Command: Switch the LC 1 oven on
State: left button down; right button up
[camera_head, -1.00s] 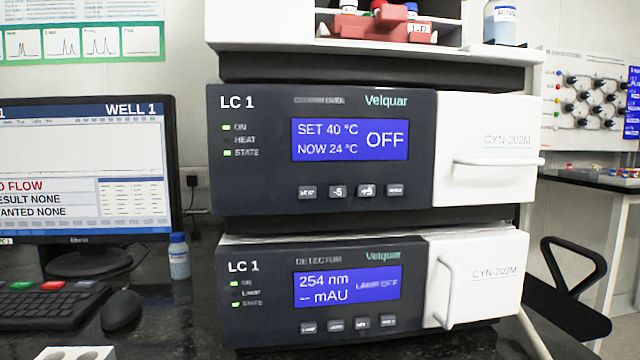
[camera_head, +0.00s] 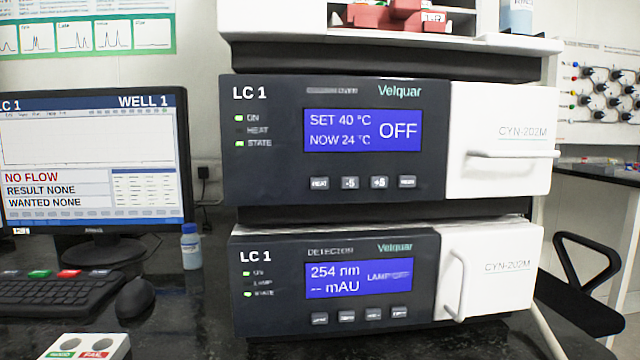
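The LC 1 column oven (camera_head: 270,165) is the upper dark unit in the stack, with a white door (camera_head: 500,125) on its right. Its blue display (camera_head: 362,131) reads SET 40 °C, NOW 24 °C and OFF. The ON and STATE lights are lit at its left; the HEAT light is dark. Below the display is a row of small grey buttons, with the HEAT button (camera_head: 319,183) at the left, then -5, +5 and one more at the right whose label is hard to read. Neither of my grippers is in view.
The LC 1 detector (camera_head: 270,318) sits below the oven, showing LAMP OFF. A monitor (camera_head: 90,215) reading NO FLOW, a keyboard (camera_head: 60,295), a mouse (camera_head: 135,298), a small bottle (camera_head: 191,250) and a PASS/FAIL block (camera_head: 90,342) stand at left. Trays sit on top.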

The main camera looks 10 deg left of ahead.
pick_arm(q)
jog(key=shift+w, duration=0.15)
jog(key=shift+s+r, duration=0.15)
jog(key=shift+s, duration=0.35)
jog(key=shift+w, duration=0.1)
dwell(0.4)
